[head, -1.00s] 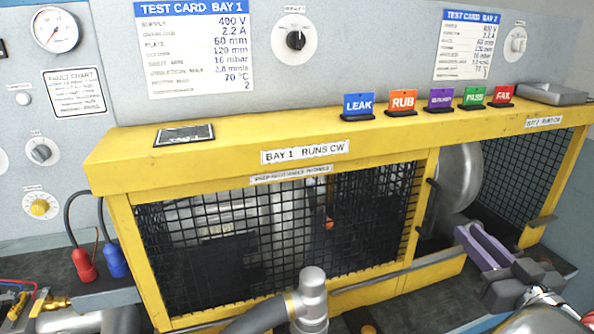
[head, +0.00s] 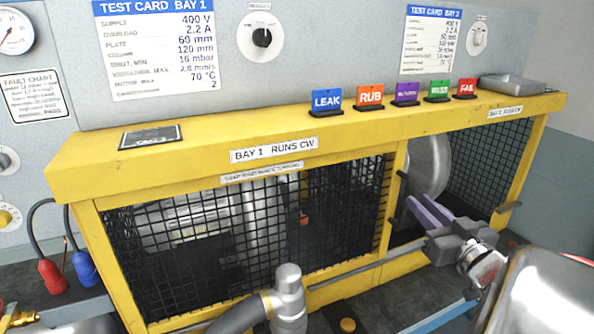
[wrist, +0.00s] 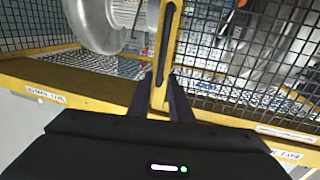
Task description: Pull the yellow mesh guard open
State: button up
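The yellow mesh guard of bay 1 (head: 345,205) has black wire mesh in a yellow frame under a yellow top beam. A dark upright handle (head: 401,188) is on its right post; in the wrist view the handle (wrist: 165,45) runs along the yellow post. My gripper (head: 418,207) has its purple fingers reaching in beside this post from the right. In the wrist view my gripper (wrist: 158,88) has its two fingers apart, one on each side of the post below the handle. I cannot tell whether they touch it.
A grey round blower housing (head: 430,165) shows in the gap right of the post. Bay 2 mesh (head: 490,165) is farther right. Coloured tags, such as LEAK (head: 326,101), and a grey tray (head: 512,84) sit on the top beam. A grey pipe fitting (head: 289,300) stands in front of the guard.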

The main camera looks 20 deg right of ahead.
aim_at(409, 192)
jog(key=shift+w+d, duration=0.2)
jog(key=shift+w, duration=0.9)
jog(key=shift+w+d, duration=0.15)
jog(key=shift+w, duration=0.95)
jog(key=shift+w+d, duration=0.2)
jog(key=shift+w, duration=0.9)
grip_shut()
jog(key=shift+d, duration=0.1)
